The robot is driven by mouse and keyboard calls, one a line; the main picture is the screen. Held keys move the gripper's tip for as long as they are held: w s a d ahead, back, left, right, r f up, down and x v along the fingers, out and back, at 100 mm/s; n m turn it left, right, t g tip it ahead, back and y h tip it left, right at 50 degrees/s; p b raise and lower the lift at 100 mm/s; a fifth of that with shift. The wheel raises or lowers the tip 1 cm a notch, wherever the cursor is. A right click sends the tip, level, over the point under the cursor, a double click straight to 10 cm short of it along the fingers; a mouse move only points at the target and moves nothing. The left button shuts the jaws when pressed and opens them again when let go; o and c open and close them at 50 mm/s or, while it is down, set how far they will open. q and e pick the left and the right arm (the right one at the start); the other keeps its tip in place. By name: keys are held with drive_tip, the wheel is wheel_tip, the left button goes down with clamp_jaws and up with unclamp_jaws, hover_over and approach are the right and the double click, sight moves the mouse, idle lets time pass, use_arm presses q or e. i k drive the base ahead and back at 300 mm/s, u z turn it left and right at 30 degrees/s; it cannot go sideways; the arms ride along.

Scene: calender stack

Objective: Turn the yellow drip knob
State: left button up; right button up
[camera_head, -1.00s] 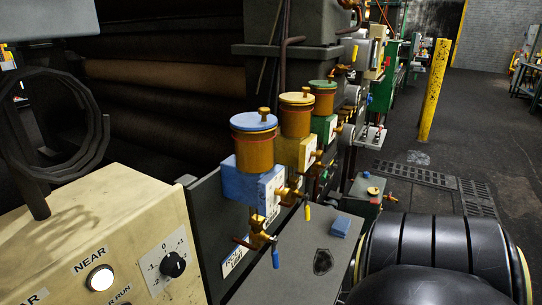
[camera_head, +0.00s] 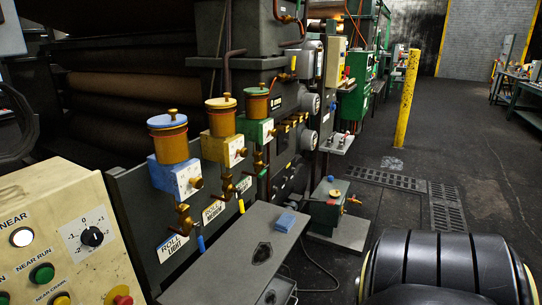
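The yellow drip oiler (camera_head: 222,150) stands in the middle of a row of three, between a blue oiler (camera_head: 176,178) and a green oiler (camera_head: 255,131). It has an amber cup (camera_head: 221,122) with a cream lid and a small brass knob on top. A brass knob (camera_head: 241,153) sits on the pale plate at its front right face. Below it is a brass valve (camera_head: 228,187) with a yellow-tipped handle (camera_head: 241,206). The knob's exact setting is too small to read. Neither of my grippers is in view, and nothing touches the oilers.
A cream control panel (camera_head: 45,215) with a dial and buttons fills the lower left. A grey shelf (camera_head: 215,278) with a blue block (camera_head: 286,221) lies below the oilers. A small green unit (camera_head: 330,212) and a yellow post (camera_head: 407,100) stand to the right, with open floor beyond.

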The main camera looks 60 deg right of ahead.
sight(243, 152)
drive_tip(key=z, duration=1.75)
drive_tip(key=i, duration=1)
drive_tip(key=z, duration=0.05)
